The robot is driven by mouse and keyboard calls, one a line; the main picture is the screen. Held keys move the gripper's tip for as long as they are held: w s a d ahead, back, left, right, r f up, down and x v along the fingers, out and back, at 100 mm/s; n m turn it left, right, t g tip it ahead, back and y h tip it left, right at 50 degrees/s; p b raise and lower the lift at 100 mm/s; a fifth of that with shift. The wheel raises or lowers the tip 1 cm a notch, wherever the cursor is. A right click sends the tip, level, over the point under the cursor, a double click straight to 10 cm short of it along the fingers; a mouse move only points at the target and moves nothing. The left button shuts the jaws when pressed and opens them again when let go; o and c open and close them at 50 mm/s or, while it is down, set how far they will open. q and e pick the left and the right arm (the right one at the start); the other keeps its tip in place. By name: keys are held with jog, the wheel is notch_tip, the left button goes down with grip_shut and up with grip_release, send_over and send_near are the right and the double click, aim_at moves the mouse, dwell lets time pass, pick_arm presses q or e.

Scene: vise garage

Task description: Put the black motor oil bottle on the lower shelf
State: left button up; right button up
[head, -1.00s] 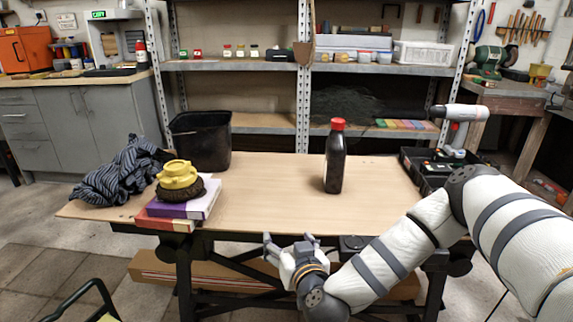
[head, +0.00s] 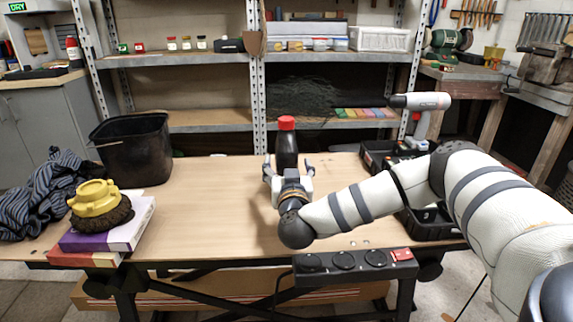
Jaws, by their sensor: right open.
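The black motor oil bottle (head: 286,147) with a red cap stands upright on the wooden workbench (head: 215,195), in the middle toward its far edge. My right gripper (head: 288,164) is open in front of the bottle, with one finger to each side of it in the picture. The gripper hides the bottle's lower part, and I cannot tell whether the fingers reach around it. The metal shelf unit behind the bench has a lower shelf (head: 212,122) with a dark netting heap (head: 300,99) and coloured blocks on its right half. My left gripper is not in view.
A black bin (head: 135,148) stands at the bench's back left. Books (head: 110,235) with a yellow part (head: 97,198) and a striped cloth (head: 40,195) lie at the left. A cordless drill (head: 420,103) and a black tool case (head: 430,222) are at the right. A power strip (head: 355,265) sits at the front edge.

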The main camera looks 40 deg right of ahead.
jog(key=shift+w+d+f, duration=0.25)
jog(key=shift+w+d, duration=0.2)
jog(key=shift+w, duration=0.2)
jog(key=shift+w+d+f, duration=0.2)
jog(key=shift+w+d, duration=0.25)
jog(key=shift+w, duration=0.15)
jog(key=shift+w+d+r, duration=0.15)
jog(key=shift+w+d, duration=0.05)
jog(key=shift+w, duration=0.05)
grip_shut()
jog(key=shift+r, duration=0.1)
